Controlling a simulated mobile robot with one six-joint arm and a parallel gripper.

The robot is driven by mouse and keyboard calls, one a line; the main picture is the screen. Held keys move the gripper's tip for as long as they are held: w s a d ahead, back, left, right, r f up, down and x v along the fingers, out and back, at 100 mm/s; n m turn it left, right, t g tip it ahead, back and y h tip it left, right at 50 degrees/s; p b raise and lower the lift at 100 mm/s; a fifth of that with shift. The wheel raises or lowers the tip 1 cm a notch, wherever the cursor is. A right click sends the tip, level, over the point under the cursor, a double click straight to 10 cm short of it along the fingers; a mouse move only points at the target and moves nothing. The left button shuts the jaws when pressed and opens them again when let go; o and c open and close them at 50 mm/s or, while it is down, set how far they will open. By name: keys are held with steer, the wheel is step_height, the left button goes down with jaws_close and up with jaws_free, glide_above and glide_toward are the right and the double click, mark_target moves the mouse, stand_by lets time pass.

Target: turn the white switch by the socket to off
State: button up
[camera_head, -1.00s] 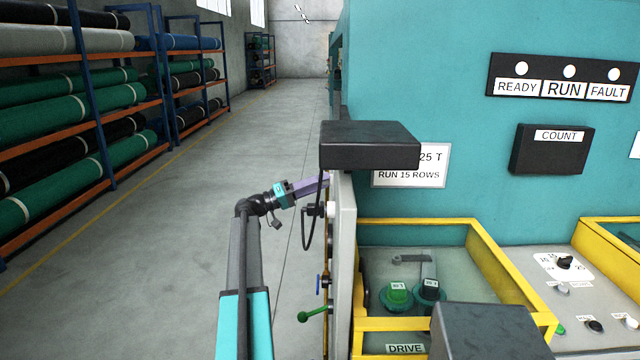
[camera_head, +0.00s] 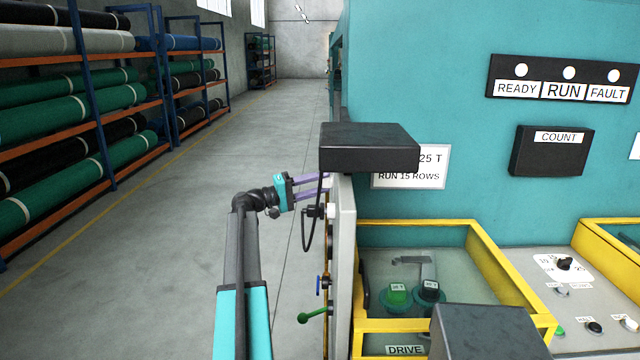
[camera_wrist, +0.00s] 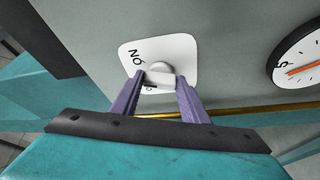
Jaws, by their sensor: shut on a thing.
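The white switch (camera_wrist: 160,70) is a round knob with a grip bar on a white plate (camera_wrist: 182,50) on the grey panel, seen in the wrist view. "ON" shows at the plate's upper left; a second marking below the knob is partly hidden. My gripper (camera_wrist: 158,84) is shut on the switch, one purple finger on each side of its bar. In the head view my gripper (camera_head: 327,183) reaches the left face of the panel, where the switch is hardly visible. Just below it a black plug with a cable (camera_head: 311,211) sits in the socket.
A round gauge with a red needle (camera_wrist: 300,62) is right of the switch. A black box (camera_head: 368,146) overhangs the panel edge (camera_head: 343,265). Below the plug are a blue handle (camera_head: 319,284) and a green lever (camera_head: 311,315). The aisle floor on the left is clear.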

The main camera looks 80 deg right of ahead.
steer(key=shift+d+r+n+t+y+p, duration=0.15)
steer(key=shift+n+t+y+p, duration=0.45)
steer(key=shift+n+p, duration=1.15)
steer(key=shift+a+r+n+t+y+p, duration=0.15)
steer(key=shift+n+t+y+p, duration=0.45)
steer(key=shift+n+p, duration=1.2)
steer(key=shift+d+r+n+t+y+p, duration=0.15)
steer(key=shift+n+t+y+p, duration=0.45)
steer(key=shift+n+p, duration=1.15)
steer(key=shift+n, duration=0.4)
steer(key=shift+b, duration=0.3)
steer(key=o, duration=1.1)
steer(key=shift+c, duration=0.2)
steer(key=shift+w, duration=0.1)
steer(key=b+v, duration=0.4)
steer(key=v, duration=0.9)
steer(key=shift+w+a+r, duration=0.15)
steer(key=shift+w+a, duration=0.1)
steer(key=shift+a, duration=0.05)
